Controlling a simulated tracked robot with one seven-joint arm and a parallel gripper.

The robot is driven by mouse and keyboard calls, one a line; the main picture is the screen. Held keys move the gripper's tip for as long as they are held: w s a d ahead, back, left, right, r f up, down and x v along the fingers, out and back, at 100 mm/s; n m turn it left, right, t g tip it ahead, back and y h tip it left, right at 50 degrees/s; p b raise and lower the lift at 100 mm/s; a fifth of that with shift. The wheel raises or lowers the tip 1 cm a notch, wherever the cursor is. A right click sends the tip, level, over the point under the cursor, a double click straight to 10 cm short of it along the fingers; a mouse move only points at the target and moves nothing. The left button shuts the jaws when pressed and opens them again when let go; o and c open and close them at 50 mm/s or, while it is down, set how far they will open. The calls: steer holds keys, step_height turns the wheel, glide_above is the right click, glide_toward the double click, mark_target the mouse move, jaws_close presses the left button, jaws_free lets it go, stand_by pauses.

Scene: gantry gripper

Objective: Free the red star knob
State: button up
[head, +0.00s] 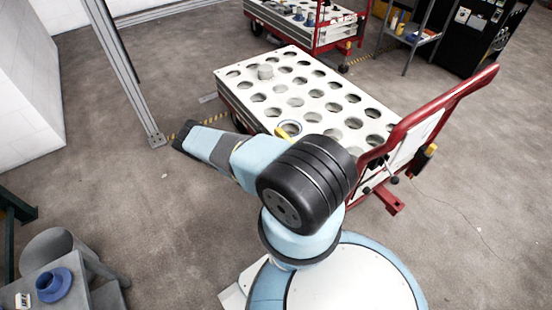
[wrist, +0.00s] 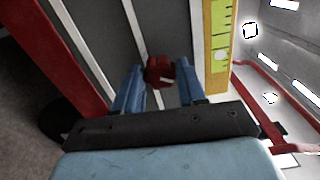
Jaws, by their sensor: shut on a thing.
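The red star knob (wrist: 159,71) shows in the wrist view, between the two blue fingers of my gripper (wrist: 159,76). The fingers are shut on it. It sits in front of a grey panel with pale strips (wrist: 185,40), and part of it is hidden by the fingers. I cannot tell from this view whether it is still joined to the panel. In the head view my own arm covers the gripper, and the knob cannot be made out.
A cart with a white top full of round holes (head: 296,65) stands beyond my arm, with a red handle (head: 440,105) at its right. A yellow measuring strip (wrist: 218,45) is close to the right finger. A metal post (head: 125,70) stands left.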

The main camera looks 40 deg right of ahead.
steer(key=shift+a+f+n, duration=0.1)
steer(key=shift+n, duration=1.7)
steer(key=shift+a+f+n, duration=0.1)
steer(key=shift+n, duration=1.7)
steer(key=o, duration=1)
steer(key=shift+d+r, duration=0.1)
steer(key=shift+d, duration=0.05)
steer(key=shift+o, duration=0.2)
steer(key=a, duration=1.4)
steer(key=shift+w, duration=0.4)
